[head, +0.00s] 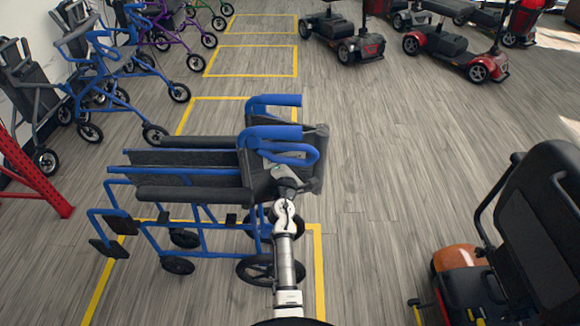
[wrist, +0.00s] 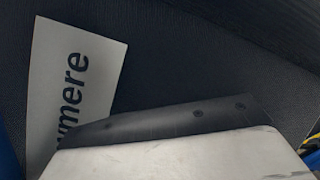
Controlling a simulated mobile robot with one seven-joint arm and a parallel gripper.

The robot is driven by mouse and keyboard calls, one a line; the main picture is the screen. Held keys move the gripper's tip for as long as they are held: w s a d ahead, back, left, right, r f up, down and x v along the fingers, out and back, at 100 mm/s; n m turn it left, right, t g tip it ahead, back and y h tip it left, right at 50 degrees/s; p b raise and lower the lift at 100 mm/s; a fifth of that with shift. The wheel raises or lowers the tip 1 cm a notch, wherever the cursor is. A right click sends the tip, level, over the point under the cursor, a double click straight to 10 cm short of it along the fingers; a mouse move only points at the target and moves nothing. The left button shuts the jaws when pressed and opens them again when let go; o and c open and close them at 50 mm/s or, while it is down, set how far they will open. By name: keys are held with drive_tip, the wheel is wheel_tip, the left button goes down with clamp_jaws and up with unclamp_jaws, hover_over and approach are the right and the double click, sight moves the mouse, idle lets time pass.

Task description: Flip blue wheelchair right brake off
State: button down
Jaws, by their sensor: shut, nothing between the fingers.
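The blue wheelchair (head: 153,238) stands in the middle of the head view, its footrests to the left and its black backrest to the right. Blue push handles (head: 270,133) curve over the backrest. My gripper (head: 287,187) is at the near rear of the chair, close to the backrest; whether it touches is unclear. It is shut with nothing in it. I cannot make out the right brake in either view. The wrist view shows dark fabric (wrist: 200,55) with a white label (wrist: 75,85), close to the gripper's dark edge (wrist: 175,120).
Yellow floor lines (head: 318,270) border the wheelchair's bay. A scooter with a black seat (head: 545,215) stands at the lower right. Blue rollators (head: 85,75) and a red frame (head: 35,175) are at the left. More scooters (head: 455,55) stand behind. Floor right of the wheelchair is clear.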

drive_tip(key=shift+w+d+r, duration=0.1)
drive_tip(key=shift+w+d, duration=0.05)
drive_tip(key=shift+w, duration=1.05)
drive_tip(key=d+r+n+p, duration=0.1)
drive_tip(key=d+r+p, duration=0.3)
drive_tip(key=shift+d+r, duration=0.15)
drive_tip(key=shift+r, duration=0.05)
drive_tip(key=shift+s, duration=0.1)
